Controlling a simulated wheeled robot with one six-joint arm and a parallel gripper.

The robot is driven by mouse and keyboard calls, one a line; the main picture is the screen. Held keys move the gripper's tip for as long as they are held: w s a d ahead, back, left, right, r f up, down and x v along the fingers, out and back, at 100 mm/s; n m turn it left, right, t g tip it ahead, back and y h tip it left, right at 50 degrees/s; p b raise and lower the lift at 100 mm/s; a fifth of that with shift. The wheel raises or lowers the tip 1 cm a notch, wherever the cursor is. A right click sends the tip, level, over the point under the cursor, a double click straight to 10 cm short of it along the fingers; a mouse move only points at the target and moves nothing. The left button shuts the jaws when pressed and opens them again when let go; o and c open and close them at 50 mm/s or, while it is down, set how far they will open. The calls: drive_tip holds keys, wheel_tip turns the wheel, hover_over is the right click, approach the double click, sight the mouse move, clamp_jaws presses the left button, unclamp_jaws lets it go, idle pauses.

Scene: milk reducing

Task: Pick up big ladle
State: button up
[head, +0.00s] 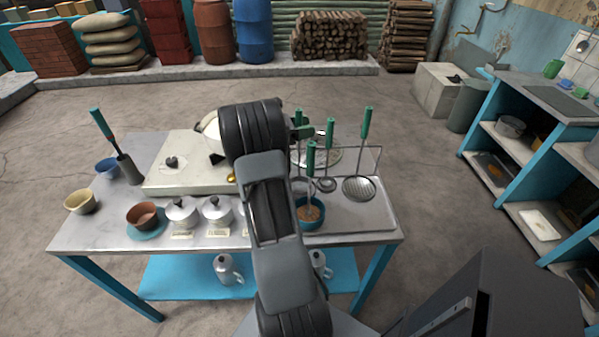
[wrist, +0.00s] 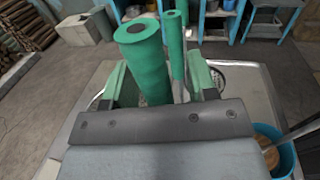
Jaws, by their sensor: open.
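Several green-handled utensils stand upright at the rack on the right of the table. In the wrist view a thick green handle (wrist: 145,68), probably the big ladle's, stands between the two green fingers of my open gripper (wrist: 158,62). A second, thinner-looking green handle (wrist: 175,40) shows just behind it. I cannot tell whether the fingers touch the near handle. In the head view my gripper (head: 303,132) is at handle height, partly hidden by my arm. The near utensil's bowl is hidden. A small ladle (head: 326,184) and a skimmer (head: 358,188) hang to the right.
A blue bowl (head: 311,224) with a green-handled utensil (head: 311,157) in it stands close on the near side. The metal tray (head: 365,218) lies under the rack. White lidded pots (head: 181,213) and a brown bowl (head: 141,215) stand on the left. Floor beyond the table is clear.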

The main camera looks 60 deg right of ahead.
clamp_jaws()
idle(0.3)
